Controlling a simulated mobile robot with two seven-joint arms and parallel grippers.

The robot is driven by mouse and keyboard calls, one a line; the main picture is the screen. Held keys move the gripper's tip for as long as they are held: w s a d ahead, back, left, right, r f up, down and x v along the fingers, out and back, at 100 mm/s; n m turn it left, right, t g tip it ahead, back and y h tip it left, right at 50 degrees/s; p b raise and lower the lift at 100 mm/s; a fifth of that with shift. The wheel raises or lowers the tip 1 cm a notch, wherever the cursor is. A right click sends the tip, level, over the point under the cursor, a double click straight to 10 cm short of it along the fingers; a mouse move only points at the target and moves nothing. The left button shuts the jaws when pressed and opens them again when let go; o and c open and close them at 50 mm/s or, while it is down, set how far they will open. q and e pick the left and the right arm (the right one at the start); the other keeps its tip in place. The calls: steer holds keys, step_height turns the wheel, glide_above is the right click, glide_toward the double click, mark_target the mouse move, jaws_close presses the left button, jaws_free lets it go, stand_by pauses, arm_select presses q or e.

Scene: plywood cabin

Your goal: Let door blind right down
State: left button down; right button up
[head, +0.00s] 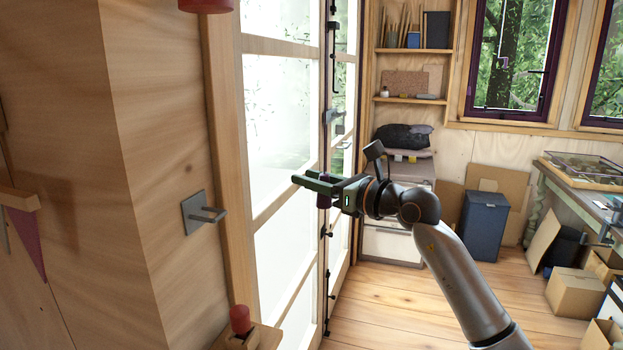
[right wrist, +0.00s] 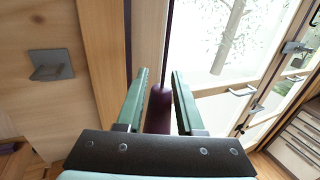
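The glazed door (head: 283,130) has pale, bright panes in a light wood frame and stands left of centre in the head view. I cannot make out any blind cloth across it. My right gripper (head: 300,179) is in front of the door, with its fingers pointing left. It is open, and its two green fingers also show in the right wrist view (right wrist: 160,75). A dark purple pull (right wrist: 160,112) hangs between the fingers on a thin cord. Its lower end shows just below the gripper in the head view (head: 323,202). My left gripper is not in view.
A grey metal hook plate (head: 194,213) sticks out from the wooden wall at left. A red peg (head: 240,320) stands on a small wooden ledge below it. Shelves, a dark blue bin (head: 483,225) and cardboard boxes (head: 574,293) stand farther back. The plank floor (head: 400,305) is clear.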

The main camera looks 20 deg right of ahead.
jaws_close()
stand_by(1.0)
